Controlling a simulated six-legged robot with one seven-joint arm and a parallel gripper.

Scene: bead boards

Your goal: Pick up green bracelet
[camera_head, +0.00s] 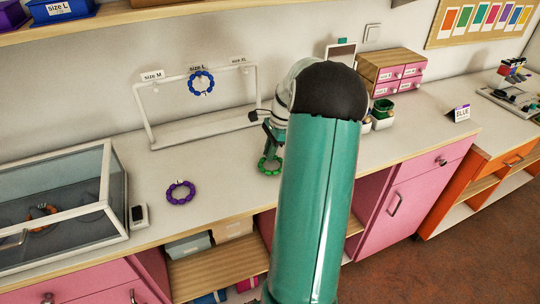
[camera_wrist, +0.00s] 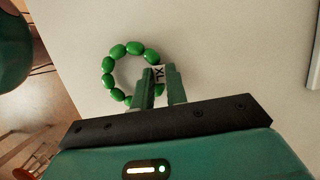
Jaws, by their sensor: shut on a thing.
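The green bracelet (camera_wrist: 109,64) is a ring of shiny green beads with a white tag marked XL. In the wrist view my gripper (camera_wrist: 163,76) has its two fingers at the ring's right side, around the tag, shut on the bracelet there. In the head view the green bracelet (camera_head: 269,172) is at the counter's front part, below my gripper (camera_head: 270,143). My green arm covers much of the middle. I cannot tell whether the bracelet touches the counter.
A purple bracelet (camera_head: 181,182) lies on the counter (camera_head: 150,175). A blue bracelet (camera_head: 201,75) hangs on the white rack (camera_head: 148,112) under the size L label. A glass case (camera_head: 108,190) stands at left, pink drawers (camera_head: 411,72) at back right.

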